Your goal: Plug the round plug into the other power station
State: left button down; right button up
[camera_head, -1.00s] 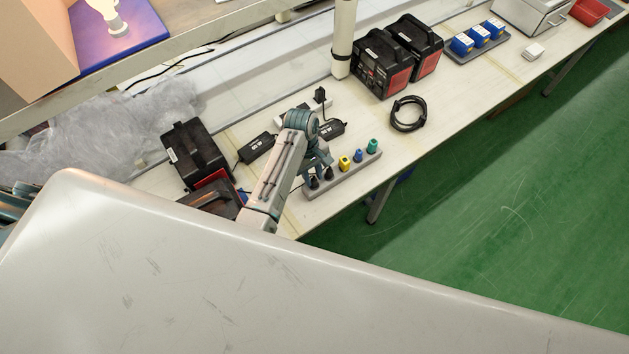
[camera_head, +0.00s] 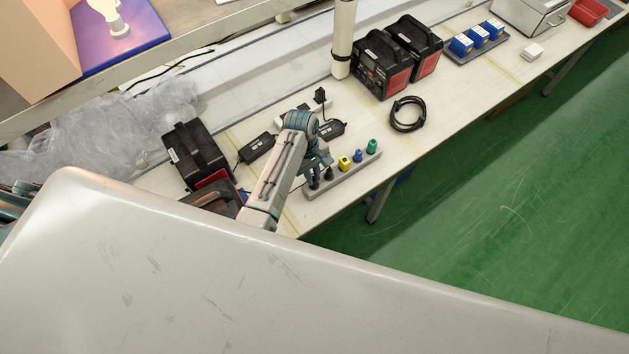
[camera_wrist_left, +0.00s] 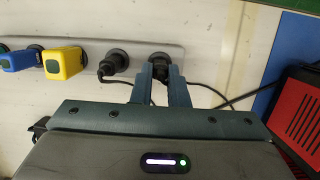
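My left gripper (camera_head: 315,178) is over the near end of a grey socket strip (camera_head: 342,183). In the left wrist view its two fingers (camera_wrist_left: 161,78) stand close on either side of a black plug (camera_wrist_left: 158,60) in the strip's end socket, and look shut on it. Its shape is mostly hidden by the fingers. Another black plug (camera_wrist_left: 115,64) sits in the socket beside it. Two black power stations with red fronts (camera_head: 381,66) (camera_head: 416,47) stand at the back. Another black and red one (camera_head: 197,153) stands left of my arm. My right gripper is not in view.
Yellow (camera_head: 344,163), blue (camera_head: 358,155) and green (camera_head: 372,146) plugs fill the strip's other sockets. Black adapters (camera_head: 257,147) and a coiled black cable (camera_head: 407,115) lie on the bench. A white post (camera_head: 343,40) rises behind. Plastic sheeting (camera_head: 100,125) lies at left.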

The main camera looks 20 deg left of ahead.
pick_arm(q)
jog(key=shift+r, duration=3.05)
jog(key=shift+f, duration=0.1)
